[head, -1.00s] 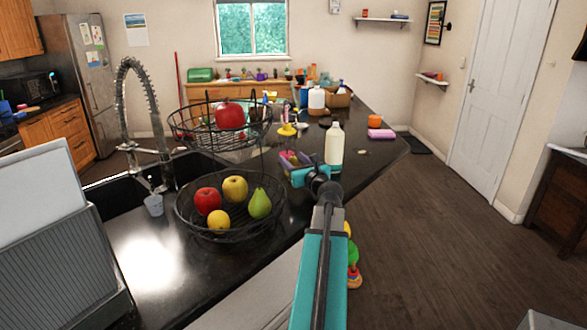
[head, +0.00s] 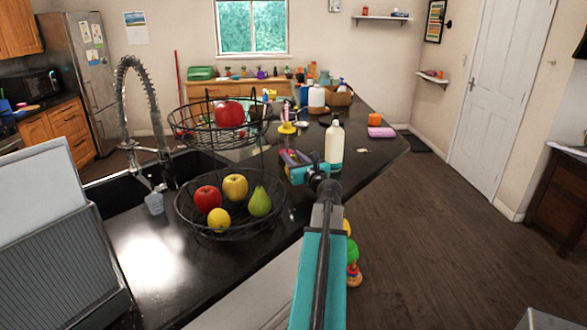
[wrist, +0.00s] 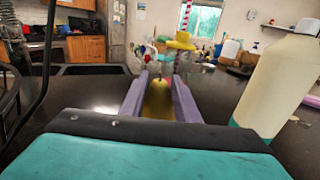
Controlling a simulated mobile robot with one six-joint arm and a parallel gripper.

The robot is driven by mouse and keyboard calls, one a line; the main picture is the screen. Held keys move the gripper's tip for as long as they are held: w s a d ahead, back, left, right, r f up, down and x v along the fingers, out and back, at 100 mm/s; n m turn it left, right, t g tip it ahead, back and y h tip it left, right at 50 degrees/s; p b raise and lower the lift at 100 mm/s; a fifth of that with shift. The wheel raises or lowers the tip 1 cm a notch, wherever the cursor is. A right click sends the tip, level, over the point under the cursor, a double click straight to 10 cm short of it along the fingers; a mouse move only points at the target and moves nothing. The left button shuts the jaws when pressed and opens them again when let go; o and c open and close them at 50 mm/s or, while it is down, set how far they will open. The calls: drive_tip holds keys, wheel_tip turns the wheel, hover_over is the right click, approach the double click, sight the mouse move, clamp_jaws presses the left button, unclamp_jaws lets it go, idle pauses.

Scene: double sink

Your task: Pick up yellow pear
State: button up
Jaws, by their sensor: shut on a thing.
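The yellow pear (wrist: 158,99) is between the two purple fingers of my gripper (wrist: 158,90) in the wrist view. The fingers are shut on it, and its stem points up and away from me. I cannot tell whether its underside touches the dark counter. In the head view, my gripper (head: 290,158) is over the counter, just right of the wire fruit basket (head: 186,219); the held pear cannot be made out there. A separate green pear (head: 260,202) lies in the basket.
A cream bottle (head: 334,147) stands close to the right of my gripper, and it looms large in the wrist view (wrist: 275,80). A yellow stand (head: 287,128) is just beyond. The lower basket holds apples and a lemon. The sink (head: 110,196) is at left.

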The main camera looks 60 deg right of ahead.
drive_tip(key=shift+r, duration=0.15)
drive_tip(key=shift+r, duration=1.45)
drive_tip(key=shift+s+a+r+b, duration=0.1)
drive_tip(key=shift+s+r+b, duration=0.1)
drive_tip(key=shift+b, duration=0.15)
drive_tip(key=w+a+b+v, duration=0.1)
drive_tip(key=b+v, duration=0.2)
drive_tip(key=v, duration=0.5)
drive_tip(key=shift+a+r+b, duration=0.15)
drive_tip(key=shift+a+b, duration=0.2)
drive_tip(key=s+a+r+b, duration=0.1)
drive_tip(key=s+a+b, duration=0.4)
drive_tip(key=b, duration=0.8)
drive_tip(key=shift+a, duration=0.15)
